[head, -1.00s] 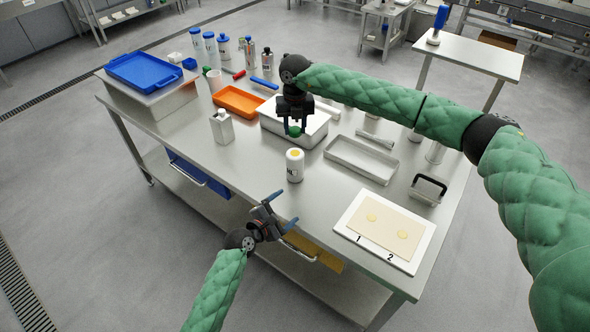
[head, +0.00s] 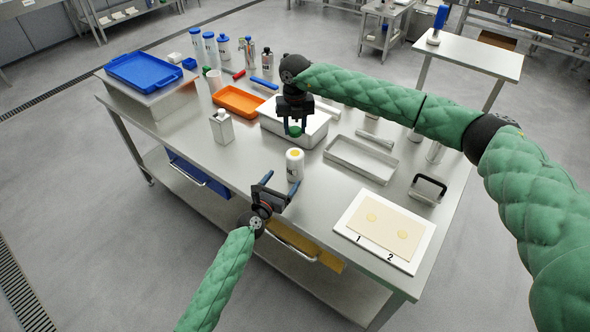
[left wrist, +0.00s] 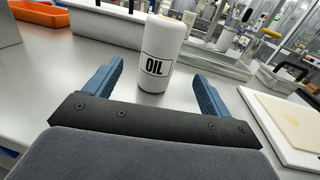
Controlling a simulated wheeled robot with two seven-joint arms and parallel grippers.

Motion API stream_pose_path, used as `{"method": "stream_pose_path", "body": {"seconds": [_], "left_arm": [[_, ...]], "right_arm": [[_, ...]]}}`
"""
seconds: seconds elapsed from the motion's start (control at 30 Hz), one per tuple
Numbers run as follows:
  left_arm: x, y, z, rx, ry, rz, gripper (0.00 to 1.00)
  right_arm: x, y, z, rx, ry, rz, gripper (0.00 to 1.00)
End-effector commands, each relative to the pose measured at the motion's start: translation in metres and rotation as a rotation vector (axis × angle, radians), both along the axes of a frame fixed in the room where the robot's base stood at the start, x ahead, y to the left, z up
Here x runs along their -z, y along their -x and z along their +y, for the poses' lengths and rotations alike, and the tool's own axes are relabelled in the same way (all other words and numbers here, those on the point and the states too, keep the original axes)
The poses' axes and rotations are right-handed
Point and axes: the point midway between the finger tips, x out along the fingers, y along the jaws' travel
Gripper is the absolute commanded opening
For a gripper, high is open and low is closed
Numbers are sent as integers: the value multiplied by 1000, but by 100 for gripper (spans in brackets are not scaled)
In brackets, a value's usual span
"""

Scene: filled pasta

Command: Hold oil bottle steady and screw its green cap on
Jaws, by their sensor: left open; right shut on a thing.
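The white oil bottle (head: 294,168) stands upright on the steel table, with a yellow top and no cap on it. In the left wrist view the bottle (left wrist: 160,50) shows its OIL label, just beyond and between my open fingers. My left gripper (head: 281,185) is open, low in front of the bottle, with its fingers pointing at it. My right gripper (head: 295,130) points down behind the bottle, shut on the green cap (head: 295,131), above the front edge of a white tray.
A white tray (head: 312,142) sits behind the bottle and an empty metal tray (head: 337,163) to its right. A square metal can (head: 222,128) stands at left. A white board (head: 350,243) with a dough sheet lies at front right. Bare table surrounds the bottle.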

Motion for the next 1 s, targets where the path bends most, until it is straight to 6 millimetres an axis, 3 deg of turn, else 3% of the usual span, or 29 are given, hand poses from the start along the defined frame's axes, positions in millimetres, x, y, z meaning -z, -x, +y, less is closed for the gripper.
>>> {"method": "stream_pose_path", "body": {"seconds": [0.63,1.0], "left_arm": [[-1,-79,-41,1,-4,-2,83],[0,-102,-53,1,-2,0,83]], "right_arm": [[0,0,0,0,0,0,17],[0,0,0,0,0,0,17]]}}
